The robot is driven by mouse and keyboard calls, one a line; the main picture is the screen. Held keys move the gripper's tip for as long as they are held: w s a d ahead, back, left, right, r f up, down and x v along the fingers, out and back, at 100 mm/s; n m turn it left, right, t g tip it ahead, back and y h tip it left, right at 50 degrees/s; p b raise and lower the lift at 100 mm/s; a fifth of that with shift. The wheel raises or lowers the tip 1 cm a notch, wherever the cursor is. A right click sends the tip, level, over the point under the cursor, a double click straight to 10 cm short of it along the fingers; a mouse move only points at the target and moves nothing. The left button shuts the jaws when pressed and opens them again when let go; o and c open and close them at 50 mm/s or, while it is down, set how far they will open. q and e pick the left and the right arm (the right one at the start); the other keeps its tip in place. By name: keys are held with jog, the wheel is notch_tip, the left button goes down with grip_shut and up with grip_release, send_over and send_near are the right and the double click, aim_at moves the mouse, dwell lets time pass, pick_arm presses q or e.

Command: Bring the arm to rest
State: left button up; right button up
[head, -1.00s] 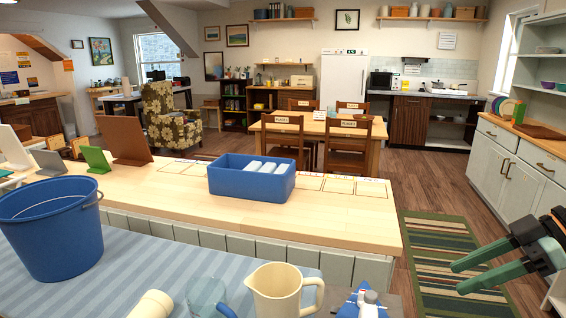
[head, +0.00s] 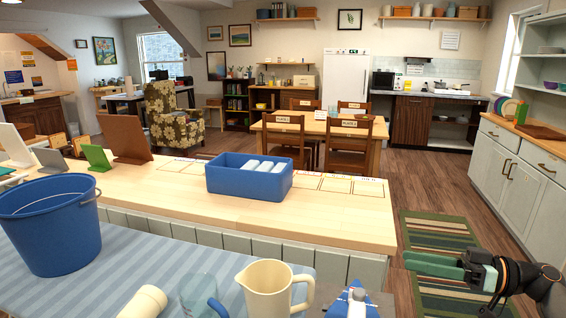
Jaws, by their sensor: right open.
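My right gripper (head: 412,262) is at the lower right of the head view, its green fingers pointing left. It is open, seen nearly edge-on, so the fingers overlap. Nothing shows between them. It hangs in the air in front of the striped green rug (head: 440,232), past the right end of the wooden counter (head: 340,222). My dark arm comes in from the right edge. My left gripper is out of view.
A blue bin (head: 235,180) holds white items on the counter. Grey cabinets (head: 510,185) line the right.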

jog(key=w+d+r+m+t+h, duration=0.3)
jog(key=w+d+r+t+h, duration=0.5)
jog(key=w+d+r+t, duration=0.5)
jog(key=d+f+m+g+h, duration=0.2)
jog(key=d+f+m+h, duration=0.3)
jog(key=d+f+h, duration=0.9)
jog(key=s+a+f+n+g+y, duration=0.2)
jog(key=s+a+f, duration=0.2)
jog(key=a+f, duration=0.9)
jog(key=s+a+f+g+y, duration=0.2)
jog(key=s+a+f, duration=0.4)
jog(key=s+f, duration=0.15)
jog(key=s+a+f+g+y, duration=0.1)
jog(key=s+a+f+y, duration=0.1)
jog(key=s+a+f, duration=0.55)
jog(key=s+a+f+m+g+y, duration=0.1)
jog(key=s+a+f+g, duration=0.1)
jog(key=s+a+f, duration=0.45)
jog(key=s+a+f+m+g+y, duration=0.1)
jog(key=s+a, duration=0.3)
jog(key=s, duration=0.6)
notch_tip(320, 180, up, 7)
jog(key=s+d+p, duration=0.1)
jog(key=s+p, duration=0.1)
jog(key=p, duration=0.6)
jog(key=shift+h+p, duration=0.3)
jog(key=shift+p, duration=0.05)
